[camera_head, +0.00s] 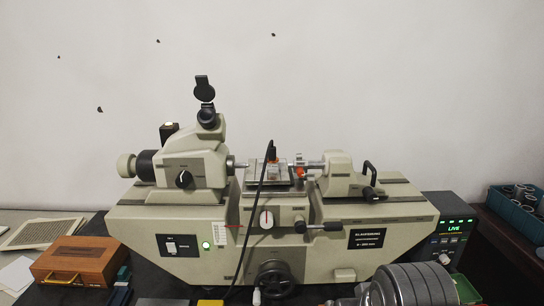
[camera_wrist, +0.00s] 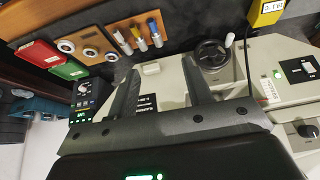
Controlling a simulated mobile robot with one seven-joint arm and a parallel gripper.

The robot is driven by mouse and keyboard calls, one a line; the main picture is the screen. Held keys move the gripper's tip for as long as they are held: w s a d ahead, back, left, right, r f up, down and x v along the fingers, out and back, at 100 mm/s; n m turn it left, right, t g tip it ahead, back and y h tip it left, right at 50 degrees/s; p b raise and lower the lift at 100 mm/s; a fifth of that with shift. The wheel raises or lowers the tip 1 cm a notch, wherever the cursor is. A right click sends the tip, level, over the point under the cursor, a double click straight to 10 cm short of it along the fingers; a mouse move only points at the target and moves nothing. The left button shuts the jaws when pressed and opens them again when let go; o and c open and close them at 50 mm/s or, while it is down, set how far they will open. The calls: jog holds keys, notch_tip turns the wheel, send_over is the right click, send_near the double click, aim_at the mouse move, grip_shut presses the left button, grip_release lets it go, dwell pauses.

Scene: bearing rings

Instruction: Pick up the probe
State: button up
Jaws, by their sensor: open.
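A slim black probe (camera_head: 273,152) with an orange part below it stands upright on the small stage (camera_head: 283,176) at the middle of the measuring machine (camera_head: 268,215). A black cable runs down from it across the machine's front. I cannot make out the probe in the wrist view. My gripper (camera_wrist: 160,66) is open in the wrist view, with nothing between its two dark fingers. Its fingers point toward the machine's front, near the black handwheel (camera_wrist: 212,55). The fingers do not show in the head view.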

dwell(0.3)
notch_tip(320, 180, up, 25)
jog(key=g, duration=0.1)
send_over(272, 147)
jog(key=s, duration=0.4)
jog(key=x, duration=1)
jog(key=shift+f, duration=0.35)
jog(key=shift+c, duration=0.4)
grip_shut()
